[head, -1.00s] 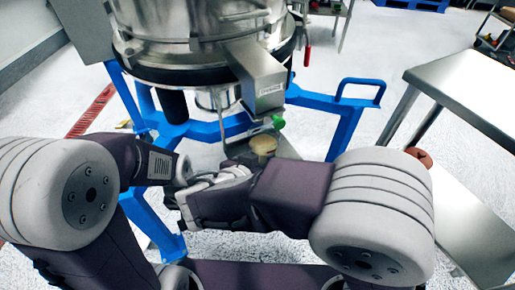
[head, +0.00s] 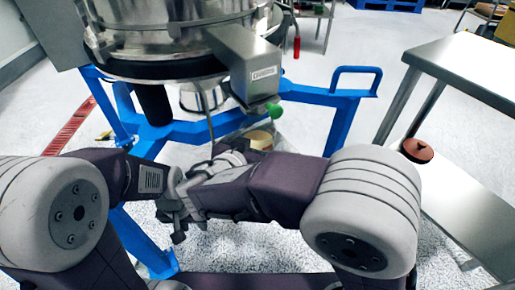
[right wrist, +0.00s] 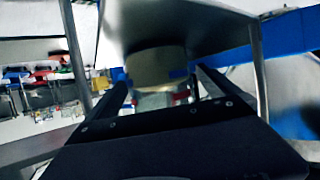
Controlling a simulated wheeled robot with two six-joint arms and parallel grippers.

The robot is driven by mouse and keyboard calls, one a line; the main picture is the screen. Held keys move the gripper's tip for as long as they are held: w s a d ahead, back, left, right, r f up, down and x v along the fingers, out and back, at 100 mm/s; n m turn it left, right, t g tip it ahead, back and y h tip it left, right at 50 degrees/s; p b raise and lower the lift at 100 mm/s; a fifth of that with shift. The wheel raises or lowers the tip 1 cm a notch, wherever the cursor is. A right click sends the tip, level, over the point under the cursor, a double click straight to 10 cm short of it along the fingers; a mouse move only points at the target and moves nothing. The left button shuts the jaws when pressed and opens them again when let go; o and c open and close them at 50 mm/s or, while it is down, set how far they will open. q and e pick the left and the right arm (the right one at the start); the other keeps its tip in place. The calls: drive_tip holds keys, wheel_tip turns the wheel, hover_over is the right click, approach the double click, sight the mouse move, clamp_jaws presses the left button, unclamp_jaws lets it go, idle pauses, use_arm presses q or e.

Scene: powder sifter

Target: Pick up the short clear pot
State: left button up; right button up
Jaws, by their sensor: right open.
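The short clear pot (head: 258,139), with pale beige contents, is below the sifter's spout in the head view, partly hidden by my right arm. In the right wrist view the pot (right wrist: 155,62) shows blurred, ahead of and between the two fingers. My right gripper (right wrist: 163,82) is open, and I cannot tell how far off the pot is. In the head view my right gripper (head: 214,166) overlaps my left gripper (head: 172,205) near the middle. The left gripper's fingers are too crowded to tell whether they are open.
The steel sifter (head: 170,35) stands above on a blue frame (head: 320,97). Its spout (head: 250,70) overhangs the pot, with a green knob (head: 274,111) at its end. A steel table (head: 465,75) is at right, with a brown round object (head: 417,150) beside it.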

drive_tip(key=shift+w+d+f, duration=0.1)
drive_tip(key=shift+w+d, duration=0.05)
drive_tip(key=shift+w, duration=0.2)
drive_tip(key=c, duration=1.7)
